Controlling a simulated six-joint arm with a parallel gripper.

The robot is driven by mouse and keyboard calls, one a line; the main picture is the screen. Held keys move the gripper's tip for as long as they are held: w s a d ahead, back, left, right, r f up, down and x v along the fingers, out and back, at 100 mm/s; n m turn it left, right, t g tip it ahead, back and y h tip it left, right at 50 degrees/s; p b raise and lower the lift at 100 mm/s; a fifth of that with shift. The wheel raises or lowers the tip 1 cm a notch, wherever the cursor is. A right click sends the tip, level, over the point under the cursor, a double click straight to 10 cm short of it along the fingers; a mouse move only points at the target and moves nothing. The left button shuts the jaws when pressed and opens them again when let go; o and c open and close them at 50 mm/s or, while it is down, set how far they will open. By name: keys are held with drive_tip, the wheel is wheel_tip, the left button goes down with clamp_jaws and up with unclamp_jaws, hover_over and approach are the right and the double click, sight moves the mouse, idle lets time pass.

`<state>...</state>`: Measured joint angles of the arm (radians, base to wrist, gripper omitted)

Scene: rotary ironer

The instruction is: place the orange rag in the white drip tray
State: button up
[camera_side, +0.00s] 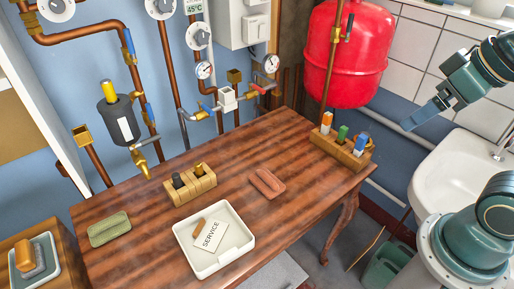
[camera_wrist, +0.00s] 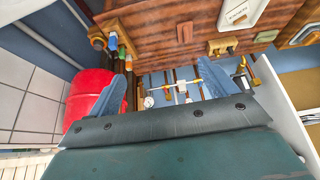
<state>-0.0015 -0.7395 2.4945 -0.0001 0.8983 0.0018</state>
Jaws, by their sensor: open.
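The orange rag (camera_side: 267,183), a folded reddish-orange cloth, lies on the wooden table right of the white drip tray. It shows against the brown wood in the wrist view (camera_wrist: 185,31). The white drip tray (camera_side: 233,262) sits at the table's front, holding a card marked SERVICE and a small orange-brown piece. Part of the tray shows at the top of the wrist view (camera_wrist: 257,17). My gripper (camera_side: 408,124) is in the air right of the table, well away from rag and tray. Its blue fingers stand apart and empty in the wrist view (camera_wrist: 162,68).
A wooden rack (camera_side: 341,150) with coloured handles stands at the table's right corner. Pipes, a red tank (camera_side: 345,60) and a white sink (camera_side: 465,165) surround the table.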

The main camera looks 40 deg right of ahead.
drive_tip(key=o, duration=0.3)
drive_tip(key=shift+s, duration=0.15)
drive_tip(key=w+a+f+n+g, duration=0.1)
drive_tip(key=w+a+f+n, duration=0.1)
drive_tip(key=w+n, duration=0.45)
drive_tip(key=w+a+f+n+g, duration=0.1)
drive_tip(key=w+a+n+g, duration=0.15)
drive_tip(key=w, duration=0.75)
drive_tip(key=w+a+f+n, duration=0.2)
drive_tip(key=w+f+n, duration=0.1)
drive_tip(key=w+f, duration=0.1)
drive_tip(key=w+a+f+n+g, duration=0.1)
drive_tip(key=w+f+n, duration=0.2)
drive_tip(key=f, duration=0.4)
drive_tip(key=w+a+f+n+g, duration=0.1)
drive_tip(key=w+a+f+n, duration=0.1)
drive_tip(key=w+f, duration=0.4)
drive_tip(key=shift+w+a+f+n, duration=0.1)
drive_tip(key=shift+a+f+n, duration=0.2)
drive_tip(key=shift+n, duration=0.2)
